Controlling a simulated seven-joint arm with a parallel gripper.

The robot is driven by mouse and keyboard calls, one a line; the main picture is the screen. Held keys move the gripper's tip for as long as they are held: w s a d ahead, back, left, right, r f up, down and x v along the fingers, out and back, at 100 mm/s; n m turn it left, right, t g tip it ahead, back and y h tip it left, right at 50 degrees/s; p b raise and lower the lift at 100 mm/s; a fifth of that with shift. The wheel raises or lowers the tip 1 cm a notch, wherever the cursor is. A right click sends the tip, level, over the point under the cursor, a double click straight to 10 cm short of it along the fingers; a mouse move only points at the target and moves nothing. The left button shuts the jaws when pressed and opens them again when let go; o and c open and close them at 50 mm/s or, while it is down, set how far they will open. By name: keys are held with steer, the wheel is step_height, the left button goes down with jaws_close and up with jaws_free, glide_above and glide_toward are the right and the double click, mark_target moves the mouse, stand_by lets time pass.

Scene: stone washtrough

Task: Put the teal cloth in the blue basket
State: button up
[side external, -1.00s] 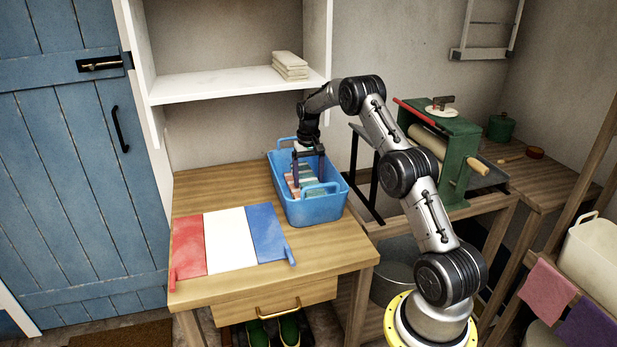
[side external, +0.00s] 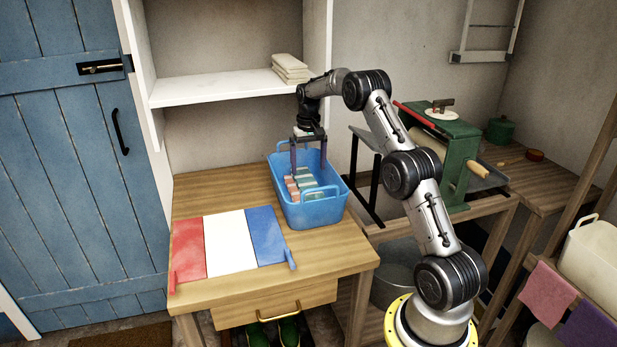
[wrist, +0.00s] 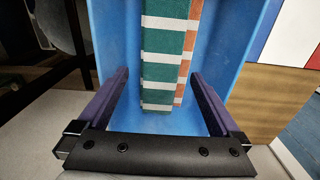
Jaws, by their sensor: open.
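The blue basket (side external: 315,214) stands on the wooden table. The teal cloth, striped with white, lies inside it; in the wrist view the teal cloth (wrist: 162,65) runs along the basket floor beside an orange-and-white striped cloth (wrist: 185,75), partly over it. In the side view the striped cloths (side external: 303,182) show between the basket walls. My gripper (side external: 308,172) is above the basket, pointing down, with its fingers apart. In the wrist view my open gripper (wrist: 150,92) has nothing between its fingers, and the teal cloth lies below and apart from them.
A red, white and blue board (side external: 230,241) lies on the table (side external: 205,185) left of the basket. A white shelf (side external: 215,86) with folded cloths (side external: 290,67) is behind. A green mangle (side external: 460,160) stands to the right of the basket.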

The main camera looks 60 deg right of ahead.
step_height(320, 180, up, 6)
steer(key=s+a+r+n+t, duration=0.1)
steer(key=s+a+r+n, duration=0.1)
steer(key=a+r, duration=0.5)
steer(key=s+a+r+n+t, duration=0.1)
steer(key=s+a+r, duration=0.1)
steer(key=a+r, duration=0.6)
steer(key=s+a+n+t, duration=0.2)
steer(key=s+a+n, duration=0.2)
steer(key=s+a, duration=1.1)
steer(key=s+a+f+n+t, duration=0.1)
steer(key=s+a+f+n, duration=0.1)
steer(key=s+a+f, duration=0.3)
steer(key=s+a, duration=0.1)
steer(key=s, duration=0.3)
steer(key=shift+s+f+t, duration=0.2)
steer(key=shift+f+t, duration=0.1)
steer(key=shift+f, duration=0.05)
